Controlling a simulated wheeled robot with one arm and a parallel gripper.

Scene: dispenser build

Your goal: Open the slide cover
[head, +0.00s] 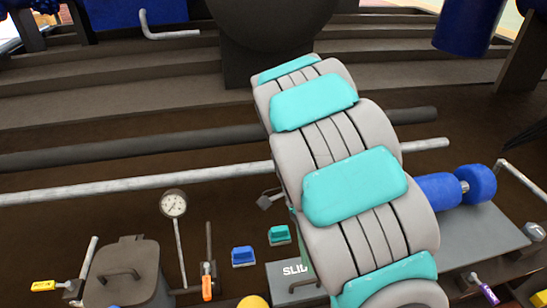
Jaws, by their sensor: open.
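A dark grey panel (283,292) with the white letters "SLID" is at the bottom centre, and my arm covers the rest of the word. A small bar handle (304,284) sits on it, partly hidden by my arm. Whether the cover is open or shut cannot be told. My grey and teal arm crosses the middle of the view. My gripper cannot be made out. A small dark grey part (268,200) shows at the arm's left edge, and what it is cannot be told.
Left of the panel are blue (243,257) and teal (279,235) blocks, an orange-handled lever (207,286), a gauge (173,204) and a lidded grey box (121,272). A blue cylinder (438,191) and a purple-handled lever (487,291) are at right. Pipes (140,182) run behind.

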